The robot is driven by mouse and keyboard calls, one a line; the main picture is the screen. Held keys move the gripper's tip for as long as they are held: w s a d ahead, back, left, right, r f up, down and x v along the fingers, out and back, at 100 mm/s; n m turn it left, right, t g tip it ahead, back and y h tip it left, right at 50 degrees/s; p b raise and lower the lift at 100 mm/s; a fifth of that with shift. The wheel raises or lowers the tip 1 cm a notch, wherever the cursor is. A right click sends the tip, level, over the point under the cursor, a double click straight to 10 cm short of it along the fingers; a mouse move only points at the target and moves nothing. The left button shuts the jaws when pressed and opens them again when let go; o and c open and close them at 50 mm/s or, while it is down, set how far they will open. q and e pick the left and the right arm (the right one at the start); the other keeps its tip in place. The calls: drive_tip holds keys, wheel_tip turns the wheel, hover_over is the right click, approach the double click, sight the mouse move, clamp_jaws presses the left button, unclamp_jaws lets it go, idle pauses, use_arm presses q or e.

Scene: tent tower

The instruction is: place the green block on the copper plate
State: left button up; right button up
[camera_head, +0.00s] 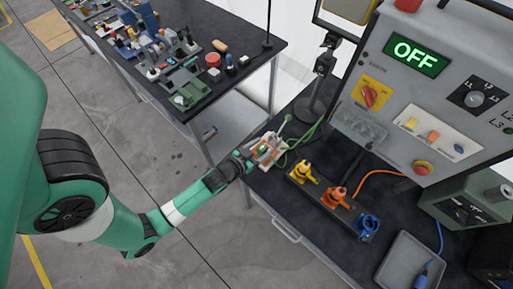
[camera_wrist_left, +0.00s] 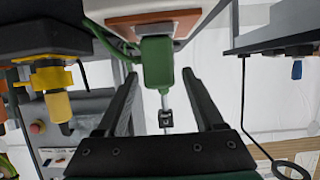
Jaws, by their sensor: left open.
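The green block (camera_wrist_left: 157,64) shows in the left wrist view against the copper plate (camera_wrist_left: 152,24), overlapping its lower edge in the picture. I cannot tell whether the block rests on the plate. The plate lies on a pale body at the top of that view. My left gripper (camera_head: 256,154) is at the front left corner of the right bench, right at this fixture. In the left wrist view its fingers (camera_wrist_left: 162,84) are open, one on each side of the block, with visible gaps. In the head view the block is small and partly hidden. My right gripper is not in view.
Yellow (camera_head: 303,173), orange (camera_head: 335,196) and blue (camera_head: 367,226) connectors stand in a row right of the fixture. A control panel (camera_head: 430,90) rises behind. A grey tray (camera_head: 408,262) lies front right. A cluttered bench (camera_head: 190,65) stands at the upper left.

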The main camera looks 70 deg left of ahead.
use_arm(q)
drive_tip(key=v, duration=1.1)
drive_tip(key=shift+s+d+b, duration=0.15)
drive_tip(key=shift+s+b, duration=0.1)
drive_tip(key=shift+b, duration=0.1)
drive_tip(key=shift+r, duration=0.1)
drive_tip(key=w+d+r+t, duration=0.1)
drive_tip(key=w+r+t, duration=0.2)
drive_tip(key=w+r, duration=0.55)
drive_tip(key=w+d+r+m+t+h, duration=0.1)
drive_tip(key=w+r+t, duration=0.1)
drive_tip(key=w+r, duration=0.65)
drive_tip(key=w+d+r+t, duration=0.2)
drive_tip(key=w+r+t, duration=0.15)
drive_tip(key=r, duration=0.95)
drive_tip(key=s+d+r+m+t+h, duration=0.1)
drive_tip(key=d+r+m+t+h, duration=0.1)
drive_tip(key=r, duration=0.8)
drive_tip(key=s+d+r+m+t+h, duration=0.2)
drive_tip(key=d+r, duration=0.3)
drive_tip(key=r, duration=0.5)
drive_tip(key=s+d+r+m+t+h, duration=0.1)
drive_tip(key=d+r+m+t+h, duration=0.1)
drive_tip(key=r, duration=0.9)
drive_tip(key=shift+s+d+t+h, duration=0.35)
drive_tip(key=shift+d+t+h, duration=0.3)
drive_tip(key=shift+d+h, duration=0.3)
